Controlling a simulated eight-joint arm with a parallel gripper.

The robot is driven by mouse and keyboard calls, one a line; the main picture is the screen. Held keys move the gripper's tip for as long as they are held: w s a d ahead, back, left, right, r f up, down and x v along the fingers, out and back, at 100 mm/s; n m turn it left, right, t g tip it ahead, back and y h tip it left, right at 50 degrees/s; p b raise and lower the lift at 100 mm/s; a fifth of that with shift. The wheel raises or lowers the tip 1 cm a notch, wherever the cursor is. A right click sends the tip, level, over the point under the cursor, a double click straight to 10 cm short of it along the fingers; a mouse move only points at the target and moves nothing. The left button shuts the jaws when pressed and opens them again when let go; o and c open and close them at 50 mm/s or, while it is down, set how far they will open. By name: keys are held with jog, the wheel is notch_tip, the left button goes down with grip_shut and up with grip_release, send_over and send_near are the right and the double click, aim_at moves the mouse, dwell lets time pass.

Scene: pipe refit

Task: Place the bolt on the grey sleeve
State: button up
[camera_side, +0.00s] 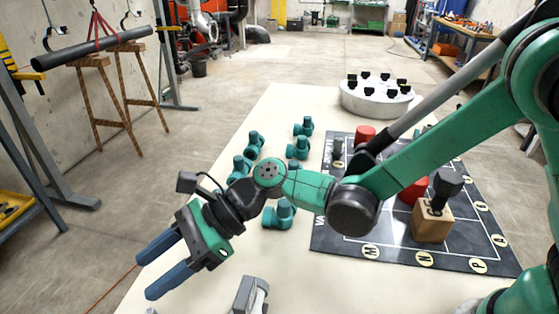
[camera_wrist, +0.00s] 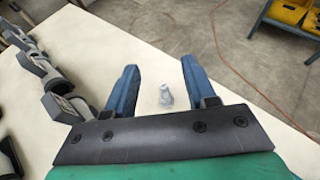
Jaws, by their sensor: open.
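A dark bolt with a thick head (camera_side: 447,185) stands upright in a wooden block (camera_side: 432,222) on the black mat, right of my forearm in the side view. My gripper (camera_side: 159,268) is open and empty, far left of the bolt over the table's left edge. A small dark grey cylinder (camera_side: 337,150) stands on the mat's far left part. I cannot tell which grey piece is the sleeve.
Red cylinders (camera_side: 365,135) stand on the marked black mat (camera_side: 335,237). Several teal fittings (camera_side: 255,143) line the table left of it. Grey fittings (camera_wrist: 66,106) show at left in the wrist view. A round white flange (camera_side: 376,100) with several black bolts is at the back.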

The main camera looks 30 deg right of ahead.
jog(key=d+r+n+t+h, duration=0.1)
jog(key=d+n+t+h, duration=0.2)
jog(key=d+n, duration=0.3)
jog(key=d+r+n+t+h, duration=0.2)
jog(key=d+n+h, duration=0.3)
jog(key=d, duration=1.1)
jog(key=shift+w+r+n+t+h, duration=0.2)
jog(key=shift+r+n+t+h, duration=0.1)
jog(key=shift+n+t+h, duration=0.15)
jog(key=shift+o, duration=0.4)
jog(key=s+d+n+t+h, duration=0.1)
jog(key=s+d+n+h, duration=0.3)
jog(key=d, duration=0.5)
jog(key=shift+d+f+n, duration=0.3)
jog(key=shift+n, duration=0.65)
jog(key=shift+h, duration=0.25)
jog(key=shift+a, duration=0.1)
